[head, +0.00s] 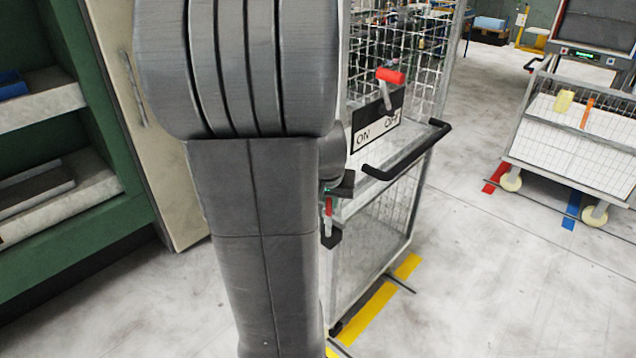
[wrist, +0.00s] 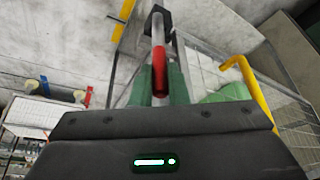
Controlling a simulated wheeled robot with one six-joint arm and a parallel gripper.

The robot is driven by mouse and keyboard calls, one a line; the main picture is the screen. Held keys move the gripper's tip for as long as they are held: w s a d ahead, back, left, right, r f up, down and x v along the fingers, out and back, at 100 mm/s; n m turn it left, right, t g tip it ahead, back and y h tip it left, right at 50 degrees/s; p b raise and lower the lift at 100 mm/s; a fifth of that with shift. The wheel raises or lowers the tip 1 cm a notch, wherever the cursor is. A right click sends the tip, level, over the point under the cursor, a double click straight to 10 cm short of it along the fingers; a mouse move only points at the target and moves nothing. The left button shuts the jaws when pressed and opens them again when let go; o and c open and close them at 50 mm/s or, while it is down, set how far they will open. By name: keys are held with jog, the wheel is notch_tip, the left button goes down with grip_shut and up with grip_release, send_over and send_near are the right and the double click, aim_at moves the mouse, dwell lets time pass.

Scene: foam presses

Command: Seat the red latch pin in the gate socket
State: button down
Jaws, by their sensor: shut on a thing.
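My gripper (head: 338,188) is partly hidden behind my arm in the head view, beside the near left edge of the mesh cage cart (head: 372,212). It is shut on the red latch pin (head: 328,207), which hangs below it. In the wrist view, the red part of the pin (wrist: 159,72) stands between the green fingers, with a grey shaft beyond it. A black block (head: 331,239) is at the pin's far end, also in the wrist view (wrist: 155,20). I cannot tell whether this block is the gate socket or how deep the shaft is in it.
A red-handled lever (head: 390,77) sits on the ON/OFF panel (head: 378,122) above right of my gripper. A black push handle (head: 408,153) juts from the cart. Green shelving (head: 100,205) stands left. Another cart (head: 575,130) stands right, with clear floor between.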

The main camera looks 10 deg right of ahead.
aim_at(331, 210)
jog(key=w+d, duration=0.2)
jog(key=w, duration=0.3)
notch_tip(331, 210, down, 7)
jog(key=p, duration=0.1)
jog(key=shift+s+a, duration=0.2)
jog(key=shift+a, duration=0.05)
jog(key=shift+f, duration=0.1)
jog(key=shift+f, duration=0.15)
jog(key=c, duration=1.4)
grip_release()
